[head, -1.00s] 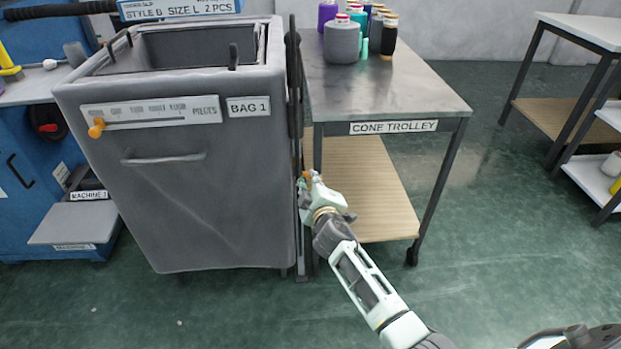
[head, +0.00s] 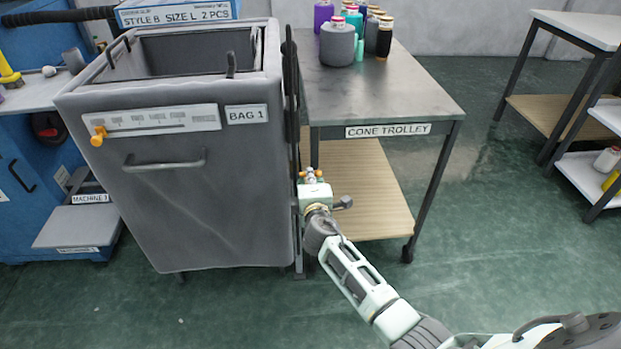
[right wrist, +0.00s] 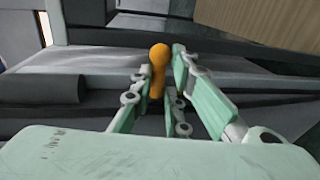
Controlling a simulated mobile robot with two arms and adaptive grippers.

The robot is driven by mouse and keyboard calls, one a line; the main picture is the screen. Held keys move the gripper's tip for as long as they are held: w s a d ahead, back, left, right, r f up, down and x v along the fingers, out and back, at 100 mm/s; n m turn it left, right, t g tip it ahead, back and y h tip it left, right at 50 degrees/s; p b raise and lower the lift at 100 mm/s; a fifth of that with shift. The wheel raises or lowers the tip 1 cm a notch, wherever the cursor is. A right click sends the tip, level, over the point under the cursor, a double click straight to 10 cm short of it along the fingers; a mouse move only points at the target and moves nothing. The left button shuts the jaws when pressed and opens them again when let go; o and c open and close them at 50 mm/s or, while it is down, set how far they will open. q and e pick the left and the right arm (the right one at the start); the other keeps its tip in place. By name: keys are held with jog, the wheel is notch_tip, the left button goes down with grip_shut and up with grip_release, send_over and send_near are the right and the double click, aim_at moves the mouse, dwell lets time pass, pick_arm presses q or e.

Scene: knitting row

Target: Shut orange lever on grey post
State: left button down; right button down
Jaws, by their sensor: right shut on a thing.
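The orange lever (right wrist: 158,62) stands between the fingers of my right gripper (right wrist: 160,88) in the right wrist view, its round knob showing above them. In the head view my right gripper (head: 311,176) is at the right side of the grey bag bin, in front of the trolley's lower shelf, with small bits of orange at its fingertips. It is shut on the lever. The grey post (head: 298,240) shows only as a narrow strip beside the bin; much of it is hidden by the gripper and bin. My left gripper is not in view.
The grey bin labelled BAG 1 (head: 205,225) stands close on the left. The cone trolley (head: 400,95) stands just behind and to the right, with several yarn cones on top. Green floor (head: 480,240) is clear to the right.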

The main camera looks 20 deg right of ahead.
jog(key=shift+a, duration=0.1)
jog(key=c, duration=1.8)
grip_release()
jog(key=shift+r, duration=0.15)
jog(key=shift+o, duration=0.2)
jog(key=shift+s, duration=0.1)
jog(key=v, duration=1.2)
